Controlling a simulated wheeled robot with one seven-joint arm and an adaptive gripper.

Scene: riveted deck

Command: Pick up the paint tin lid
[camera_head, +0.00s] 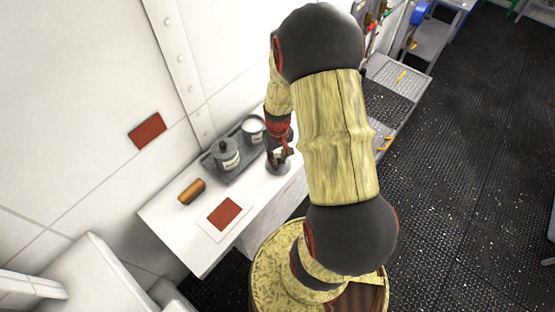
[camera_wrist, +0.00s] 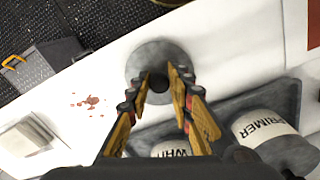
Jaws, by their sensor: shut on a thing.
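The paint tin lid is a round grey disc (camera_wrist: 152,48) with a dark knob in the middle, seen from above in the wrist view. In the head view the lid (camera_head: 284,168) shows small at the right part of the white counter, partly behind my gripper (camera_head: 279,156). In the wrist view my gripper (camera_wrist: 160,80) is shut on the lid's knob, one finger on each side. I cannot tell whether the lid touches the counter or is slightly above it.
A grey tray (camera_head: 241,170) beside the lid holds a lidded primer tin (camera_head: 227,156) and an open white tin (camera_head: 253,130). A brown cylinder (camera_head: 191,191) and a red swatch card (camera_head: 224,214) lie left on the counter (camera_head: 185,228). The wall rises behind.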

